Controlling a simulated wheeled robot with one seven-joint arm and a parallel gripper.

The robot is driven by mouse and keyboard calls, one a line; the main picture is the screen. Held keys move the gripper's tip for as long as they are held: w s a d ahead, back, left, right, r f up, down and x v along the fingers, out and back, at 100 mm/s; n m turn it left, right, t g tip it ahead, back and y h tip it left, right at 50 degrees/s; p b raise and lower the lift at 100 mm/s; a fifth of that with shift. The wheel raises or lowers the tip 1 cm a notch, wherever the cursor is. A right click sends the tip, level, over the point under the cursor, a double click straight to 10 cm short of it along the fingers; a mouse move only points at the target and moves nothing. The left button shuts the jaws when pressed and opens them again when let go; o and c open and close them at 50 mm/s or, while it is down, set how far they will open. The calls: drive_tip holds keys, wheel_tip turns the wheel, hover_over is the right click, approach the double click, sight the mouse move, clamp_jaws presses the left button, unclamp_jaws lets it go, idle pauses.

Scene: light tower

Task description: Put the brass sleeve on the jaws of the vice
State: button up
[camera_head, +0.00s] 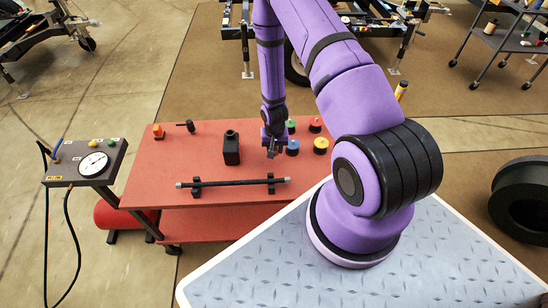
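My gripper (273,151) hangs over the red bench (190,160), pointing down, just right of a dark block. It is small and dark here, and I cannot tell whether its fingers are apart or hold anything. The dark upright block (231,150) with a round top stands near the middle of the bench; it may be the vice, but its jaws cannot be made out. I cannot pick out a brass sleeve for certain.
Pots with green (290,125), red (315,124), blue (292,147) and yellow (320,145) tops stand at the bench's right. A dark rod (235,183) rests on two stands in front. An orange item (158,131) is back left. A gauge box (93,163) adjoins the left end.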

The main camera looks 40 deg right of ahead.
sight(274, 164)
drive_tip(key=shift+f, duration=3.5)
drive_tip(key=o, duration=0.9)
drive_tip(key=shift+f, duration=0.1)
drive_tip(key=shift+o, duration=0.2)
